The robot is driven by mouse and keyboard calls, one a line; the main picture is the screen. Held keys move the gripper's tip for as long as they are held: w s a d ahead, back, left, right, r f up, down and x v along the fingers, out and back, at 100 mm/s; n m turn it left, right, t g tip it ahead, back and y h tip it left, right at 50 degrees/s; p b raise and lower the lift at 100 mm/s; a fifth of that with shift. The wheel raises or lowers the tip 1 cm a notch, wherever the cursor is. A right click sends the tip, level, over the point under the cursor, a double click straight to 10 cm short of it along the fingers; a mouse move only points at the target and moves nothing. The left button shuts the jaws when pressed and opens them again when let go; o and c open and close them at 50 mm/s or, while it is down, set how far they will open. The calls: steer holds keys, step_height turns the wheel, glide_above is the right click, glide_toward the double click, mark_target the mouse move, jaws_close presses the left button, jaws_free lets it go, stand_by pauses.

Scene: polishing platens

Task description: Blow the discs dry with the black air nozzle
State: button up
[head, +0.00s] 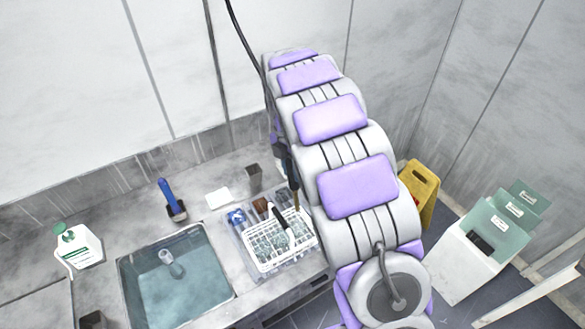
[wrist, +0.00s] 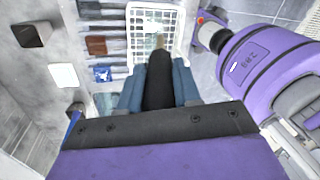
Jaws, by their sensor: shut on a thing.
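My gripper (wrist: 158,88) is shut on the black air nozzle (wrist: 158,78), its blue fingers on either side. The nozzle's pale brass tip points at the white wire basket (wrist: 133,45) in the wrist view; I cannot tell the gap between them. In the head view, the black nozzle (head: 293,182) hangs beside my arm over the white basket (head: 262,262), and my gripper is mostly hidden behind my arm. I cannot make out separate discs in either view.
A water-filled sink (head: 175,285) lies left of the basket. A blue-handled tool (head: 172,199) stands behind it, near a white square (head: 219,198). A green-capped bottle (head: 78,247) stands at left. A black hose (head: 240,32) hangs from above. A yellow sign (head: 418,188) stands right.

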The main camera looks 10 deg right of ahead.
stand_by(0.6)
steer(key=shift+s+a, duration=0.4)
steer(key=shift+a, duration=0.6)
steer(key=shift+s+a, duration=0.35)
steer(key=shift+a, duration=0.65)
steer(key=shift+s+a, duration=0.4)
steer(key=shift+a, duration=0.6)
jaws_close()
steer(key=s+a, duration=0.2)
steer(key=a, duration=0.4)
steer(key=shift+a, duration=0.15)
steer(key=shift+s+r, duration=0.1)
steer(key=shift+r, duration=0.05)
steer(key=shift+r+p, duration=0.6)
steer(key=shift+r, duration=1.75)
